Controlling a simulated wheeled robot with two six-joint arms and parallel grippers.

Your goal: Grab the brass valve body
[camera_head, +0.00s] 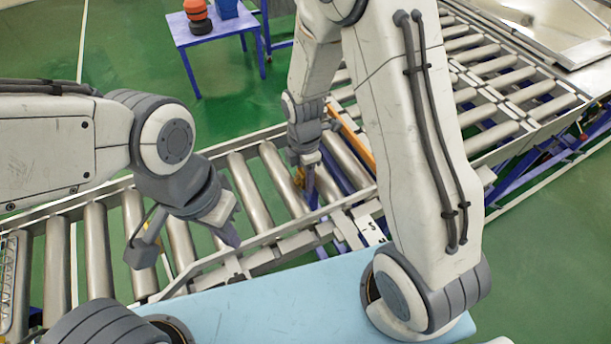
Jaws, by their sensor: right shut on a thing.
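My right gripper (307,185) points down over the roller conveyor, in the middle of the view. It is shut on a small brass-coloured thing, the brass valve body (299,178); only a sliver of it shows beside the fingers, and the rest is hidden. My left gripper (185,240) hangs over the rollers further left, with its two fingers spread apart and nothing seen between them.
The roller conveyor (94,250) runs across the view, with a metal rail along its near side. An orange bar (352,138) crosses it beside my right gripper. A blue table (222,30) with orange and black items stands behind.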

